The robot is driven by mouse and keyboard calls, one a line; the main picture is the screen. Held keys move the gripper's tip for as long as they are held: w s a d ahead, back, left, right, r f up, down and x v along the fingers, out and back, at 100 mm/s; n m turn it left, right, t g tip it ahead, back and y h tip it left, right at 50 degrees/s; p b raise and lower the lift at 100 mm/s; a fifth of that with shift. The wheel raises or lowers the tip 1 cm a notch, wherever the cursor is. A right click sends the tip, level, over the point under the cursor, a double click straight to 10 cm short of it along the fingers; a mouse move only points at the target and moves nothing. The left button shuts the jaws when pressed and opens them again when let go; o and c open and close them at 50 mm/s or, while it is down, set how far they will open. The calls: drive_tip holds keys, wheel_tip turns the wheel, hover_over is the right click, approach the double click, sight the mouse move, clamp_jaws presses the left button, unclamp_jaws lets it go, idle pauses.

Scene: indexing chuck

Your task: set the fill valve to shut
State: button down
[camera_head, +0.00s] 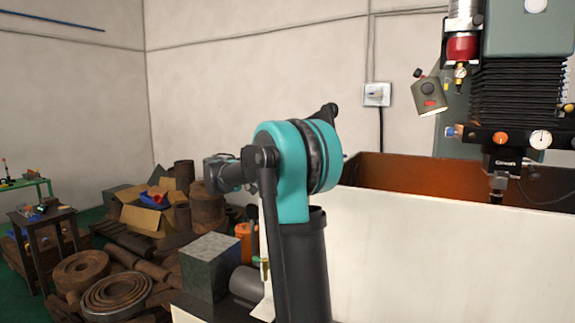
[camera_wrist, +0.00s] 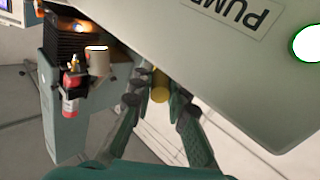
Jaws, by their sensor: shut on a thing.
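In the wrist view, my gripper (camera_wrist: 158,100) has its two dark fingers on either side of a short brass-yellow round part (camera_wrist: 159,86). It is shut on this part, beside the edge of a grey-green panel (camera_wrist: 225,70) with a label that reads "PUM" before it is cut off. I cannot tell for sure whether the brass part is the fill valve's handle, nor read its setting. The fingers hide part of it. In the head view, my teal and black arm stands in front, and I cannot make out my gripper there.
In the head view, a long white panel (camera_head: 430,255) fills the right, below a machine head (camera_head: 515,100). A grey block (camera_head: 210,266), rusty rings (camera_head: 80,272) and a cardboard box (camera_head: 145,217) crowd the left. In the wrist view, a white disc with a green rim (camera_wrist: 307,43) shows on the panel.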

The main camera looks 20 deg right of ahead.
drive_tip(key=c, duration=1.5)
unclamp_jaws()
drive_tip(key=shift+o, duration=0.2)
drive_tip(key=shift+a, duration=0.1)
drive_tip(key=a, duration=1.1)
drive_tip(key=shift+s+a, duration=0.4)
